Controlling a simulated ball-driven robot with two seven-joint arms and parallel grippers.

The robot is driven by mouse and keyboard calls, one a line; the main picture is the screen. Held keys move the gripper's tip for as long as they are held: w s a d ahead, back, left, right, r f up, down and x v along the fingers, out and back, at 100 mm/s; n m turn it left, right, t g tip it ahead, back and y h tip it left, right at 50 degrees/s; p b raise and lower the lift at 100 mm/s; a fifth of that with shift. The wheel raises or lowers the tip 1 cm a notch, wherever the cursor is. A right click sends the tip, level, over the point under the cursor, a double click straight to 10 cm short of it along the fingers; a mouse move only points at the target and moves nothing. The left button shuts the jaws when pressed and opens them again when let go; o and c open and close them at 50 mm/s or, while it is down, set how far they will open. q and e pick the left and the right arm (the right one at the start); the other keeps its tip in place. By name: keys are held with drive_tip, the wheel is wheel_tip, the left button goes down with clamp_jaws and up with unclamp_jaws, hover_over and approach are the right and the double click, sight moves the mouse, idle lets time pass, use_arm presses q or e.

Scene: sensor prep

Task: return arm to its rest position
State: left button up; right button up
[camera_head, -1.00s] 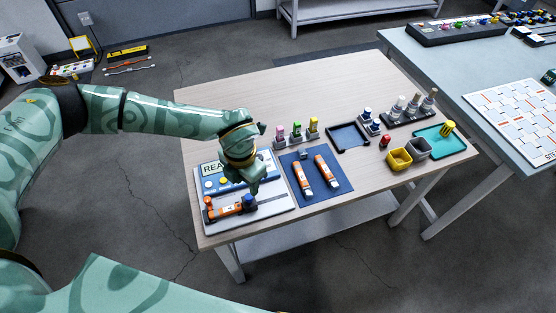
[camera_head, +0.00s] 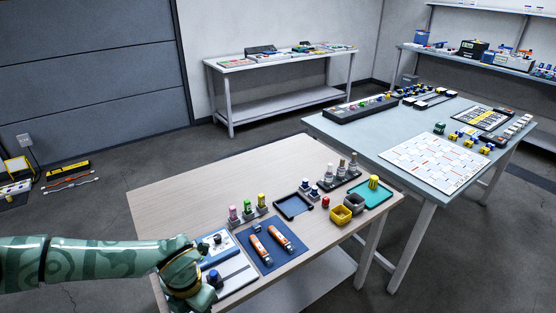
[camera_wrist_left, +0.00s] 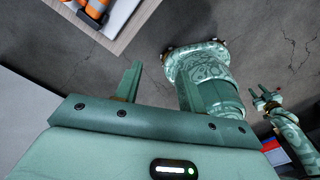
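My left arm (camera_head: 95,260) comes in from the left in the head view. Its wrist is by the near left corner of the wooden table (camera_head: 190,185), covering part of the panel there. In the left wrist view my left gripper (camera_wrist_left: 158,85) has its two fingers apart with nothing between them. An orange-and-white unit (camera_wrist_left: 95,10) on a pale board is beyond it, at the top left. My right gripper (camera_wrist_left: 266,98) shows small at the right of that view, with its fingers apart and empty. The right arm is out of the head view.
A blue mat (camera_head: 270,268) with two orange tubes lies beside the panel. Coloured bottles, a dark tray (camera_head: 293,206), yellow and grey bins and a teal tray stand further right. A grey-blue table (camera_head: 395,135) stands close behind. The table's far left is clear.

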use_arm(q)
drive_tip(key=d+f+n+t+h, duration=0.1)
drive_tip(key=d+f+n+h, duration=0.1)
drive_tip(key=d+n+h, duration=0.55)
drive_tip(key=d+f+n+t+h, duration=0.1)
drive_tip(key=d+f+n+h, duration=0.3)
drive_tip(key=d, duration=0.7)
drive_tip(key=w+a+f+n+t+y, duration=0.2)
drive_tip(key=a+f+n+t, duration=0.55)
drive_tip(key=n, duration=0.35)
drive_tip(key=s+a+f+n+g+y, duration=0.2)
drive_tip(key=s+a+f+n+y, duration=0.4)
drive_tip(key=s+a+f+n, duration=0.65)
drive_tip(key=s+a+f+n+g+y, duration=0.1)
drive_tip(key=s+f+g, duration=0.1)
drive_tip(key=s, duration=0.8)
drive_tip(key=s+a+f+g+y, duration=0.1)
drive_tip(key=s+f, duration=0.3)
drive_tip(key=s, duration=0.6)
drive_tip(key=s+a+f+n+g+y, duration=0.1)
drive_tip(key=s+a+f+g, duration=0.2)
drive_tip(key=s, duration=0.7)
drive_tip(key=shift+s+a+f+n+g, duration=0.2)
drive_tip(key=shift+s+f+n+g, duration=0.1)
drive_tip(key=shift+s+f+g, duration=0.2)
